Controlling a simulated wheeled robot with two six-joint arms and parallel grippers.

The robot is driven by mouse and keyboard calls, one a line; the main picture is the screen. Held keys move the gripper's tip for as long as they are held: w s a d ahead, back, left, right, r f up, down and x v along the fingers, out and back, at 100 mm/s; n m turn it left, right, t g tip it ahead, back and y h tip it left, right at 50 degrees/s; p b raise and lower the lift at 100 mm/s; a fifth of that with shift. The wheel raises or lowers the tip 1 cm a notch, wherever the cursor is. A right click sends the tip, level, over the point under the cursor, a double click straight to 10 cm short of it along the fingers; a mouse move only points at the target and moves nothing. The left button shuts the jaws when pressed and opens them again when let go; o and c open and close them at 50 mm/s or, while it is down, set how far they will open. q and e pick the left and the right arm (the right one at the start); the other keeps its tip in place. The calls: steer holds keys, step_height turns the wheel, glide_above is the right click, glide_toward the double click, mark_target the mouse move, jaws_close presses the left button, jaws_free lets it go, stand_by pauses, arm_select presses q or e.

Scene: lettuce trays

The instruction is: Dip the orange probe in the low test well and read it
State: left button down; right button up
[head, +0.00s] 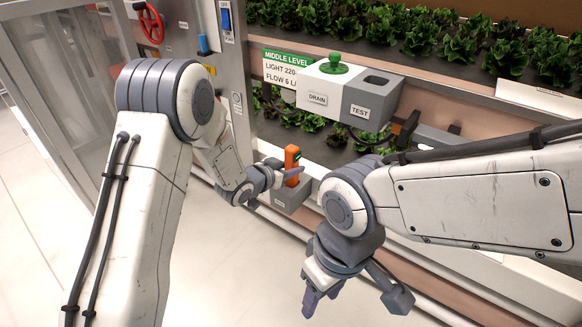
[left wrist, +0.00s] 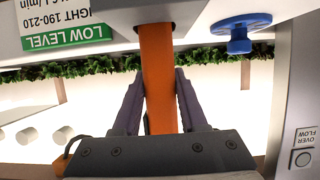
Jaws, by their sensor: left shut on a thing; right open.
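My left gripper (head: 278,176) is shut on the orange probe (head: 292,158), which stands roughly upright in the head view. The probe also shows between the two fingers in the left wrist view (left wrist: 158,80). A grey box (head: 291,196) with a small unreadable label, seemingly the low test well, is right below the probe. In the left wrist view the probe's far end meets a dark opening edge; how deep it sits I cannot tell. A small greenish patch shows on the probe, too small to read. My right gripper (head: 352,292) is open and empty, low in front of the rack.
The middle level has a white and grey box with a green knob (head: 335,64), marked DRAIN and TEST (head: 372,98). A green LOW LEVEL sign (left wrist: 68,38) and a blue knob (left wrist: 238,36) show in the left wrist view. Lettuce trays fill the rack; the floor at lower left is clear.

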mark_target(291, 148)
stand_by(0.4)
arm_select(q)
step_height(291, 148, up, 8)
steer(key=p, duration=0.6)
steer(key=shift+f+p, duration=0.2)
steer(key=shift+p, duration=0.15)
steer(key=s+a+n+t+y, duration=0.1)
steer(key=s+a+n+y, duration=0.3)
steer(key=a, duration=0.5)
steer(key=s+a+n+t+y, duration=0.2)
steer(key=s+a+n+y, duration=0.15)
steer(key=a, duration=0.65)
step_height(291, 148, up, 36)
steer(key=p, duration=3.5)
steer(key=shift+d, duration=0.25)
steer(key=shift+w+y, duration=0.1)
steer(key=shift+y, duration=0.15)
